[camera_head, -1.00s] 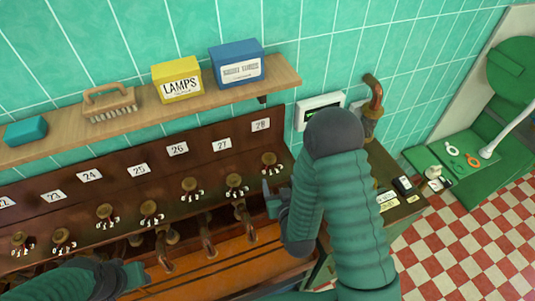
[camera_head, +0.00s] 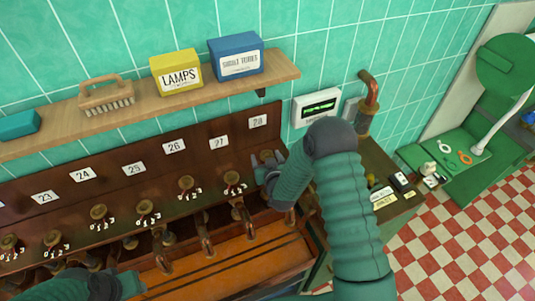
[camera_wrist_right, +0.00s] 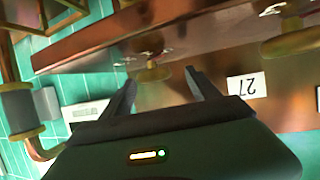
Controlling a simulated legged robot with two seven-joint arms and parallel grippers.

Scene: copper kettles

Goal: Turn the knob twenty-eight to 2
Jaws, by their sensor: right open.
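The knob under label 28 (camera_head: 267,155) is a small brass knob on the dark wooden panel, partly hidden by my right gripper in the head view. In the right wrist view the brass knob (camera_wrist_right: 152,70) shows just beyond and between the fingertips. My right gripper (camera_head: 264,172) is open in front of it; in the wrist view its two fingers (camera_wrist_right: 160,85) are spread apart. The scale marks of knob 28 are too blurred to read. My left gripper (camera_head: 132,284) is low at the left; its fingers are too unclear to judge.
More numbered knobs, such as knob 27 (camera_head: 232,178), run leftward along the panel. Spouts (camera_head: 205,240) stick out below them. A wooden shelf (camera_head: 150,118) hangs above with a brush and boxes. A copper pipe (camera_head: 371,90) stands right of the panel.

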